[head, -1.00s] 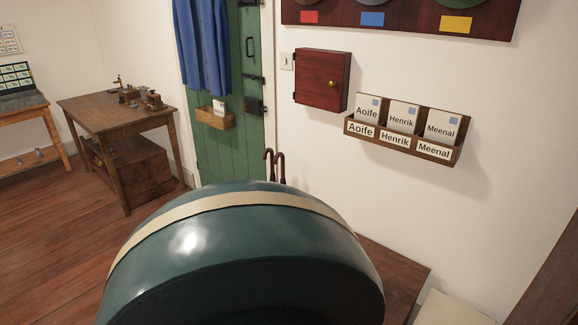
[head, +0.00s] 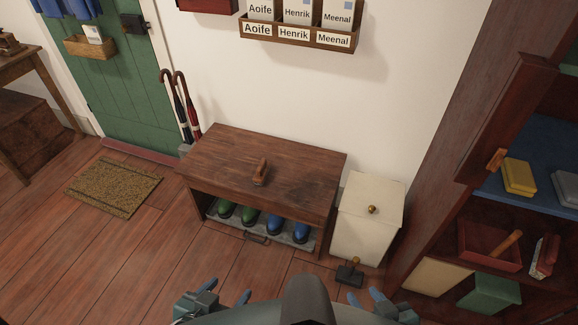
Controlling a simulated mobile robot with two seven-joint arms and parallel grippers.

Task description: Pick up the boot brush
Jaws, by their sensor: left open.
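A small brown wooden object (head: 261,172) lies on top of the dark wooden bench (head: 305,165) and looks like the boot brush; its bristles are not clearly visible. My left gripper (head: 228,292) is at the bottom edge of the head view, open and empty, in front of the bench and apart from it. My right gripper (head: 364,298) is also at the bottom edge, to the right, with its fingers apart and nothing between them. Neither gripper touches the brown object.
Green and blue boots (head: 275,224) stand on a grey tray under the bench. A cream bin (head: 368,218) stands right of it, with a black wooden-handled object (head: 350,271) before it. An open cabinet (head: 460,170) holds a red pan (head: 488,247) and a brush (head: 545,256).

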